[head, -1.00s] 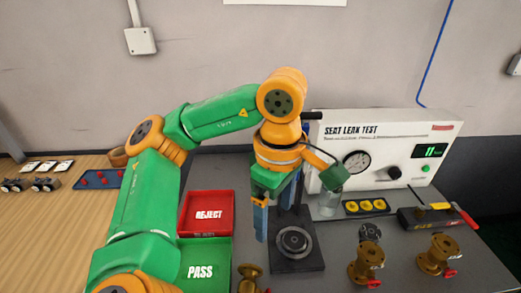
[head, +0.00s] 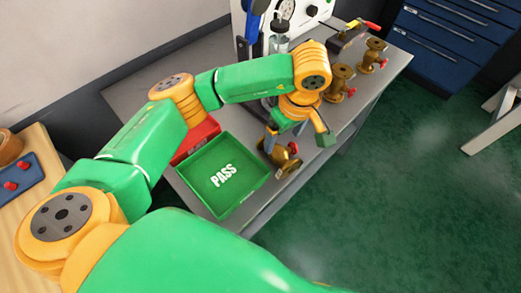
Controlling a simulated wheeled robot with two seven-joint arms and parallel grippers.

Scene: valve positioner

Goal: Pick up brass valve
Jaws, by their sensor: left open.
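A brass valve (head: 285,159) with a red handle lies near the front edge of the grey bench, just right of the green PASS tray. My left gripper (head: 297,143) is open, pointing down just above and beside this valve. The gripper partly hides the valve's upper part, and I cannot tell whether they touch. Two more brass valves stand further along the bench: one (head: 341,83) just right of my wrist and one (head: 373,54) beyond it, both with red handles. My right gripper is not in view.
The green PASS tray (head: 243,153) is empty, with the red tray (head: 203,132) partly hidden behind my arm. The white tester (head: 312,13) stands at the back. A blue drawer cabinet (head: 450,45) is at right. Green floor lies beyond the bench edge.

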